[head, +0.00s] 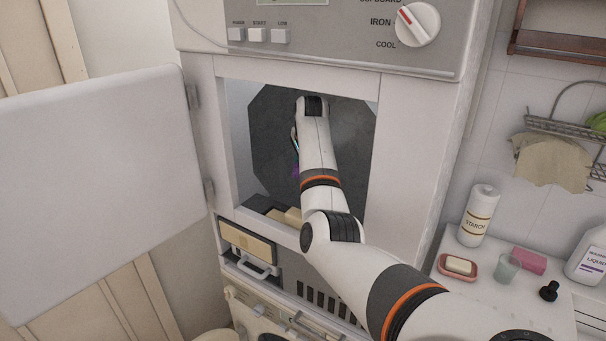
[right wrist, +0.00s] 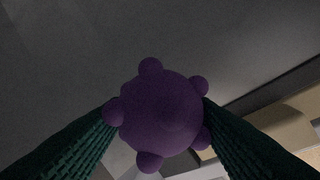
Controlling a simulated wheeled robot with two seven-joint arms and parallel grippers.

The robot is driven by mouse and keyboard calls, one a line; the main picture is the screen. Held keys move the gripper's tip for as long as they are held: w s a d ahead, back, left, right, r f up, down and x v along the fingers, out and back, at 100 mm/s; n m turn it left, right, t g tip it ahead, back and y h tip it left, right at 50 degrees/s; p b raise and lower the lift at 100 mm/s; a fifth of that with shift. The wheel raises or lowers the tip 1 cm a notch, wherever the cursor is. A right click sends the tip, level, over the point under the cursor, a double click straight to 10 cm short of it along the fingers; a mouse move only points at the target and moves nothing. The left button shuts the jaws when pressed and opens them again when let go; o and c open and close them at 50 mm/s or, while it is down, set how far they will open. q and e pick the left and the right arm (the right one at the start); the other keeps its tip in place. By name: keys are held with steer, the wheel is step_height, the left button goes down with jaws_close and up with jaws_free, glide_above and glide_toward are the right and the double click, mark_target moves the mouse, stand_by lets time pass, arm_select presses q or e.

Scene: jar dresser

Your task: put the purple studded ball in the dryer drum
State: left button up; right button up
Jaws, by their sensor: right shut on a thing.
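The dryer drum (head: 268,125) is a dark, many-sided opening in the white machine, and its door (head: 95,165) stands open at the left. My right arm reaches into the opening in the head view. The purple studded ball (right wrist: 160,113) sits between the two dark green ribbed fingers of my right gripper (right wrist: 160,125) in the right wrist view. The gripper is shut on it. In the head view only a small purple bit shows beside my arm; the rest of the ball and the fingers are mostly hidden. My left gripper is not in view.
A counter at the right holds a starch bottle (head: 478,215), a soap dish (head: 458,267), a cup (head: 503,267) and a pink sponge (head: 529,261).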

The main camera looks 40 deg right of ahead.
steer(key=shift+f, duration=0.25)
step_height(320, 180, down, 3)
steer(key=p, duration=0.2)
steer(key=shift+p, duration=0.4)
steer(key=shift+d+f, duration=0.15)
steer(key=shift+f, duration=0.2)
steer(key=shift+w+f, duration=0.1)
steer(key=shift+f, duration=0.1)
steer(key=shift+f, duration=0.15)
steer(key=shift+f, duration=0.25)
steer(key=o, duration=1)
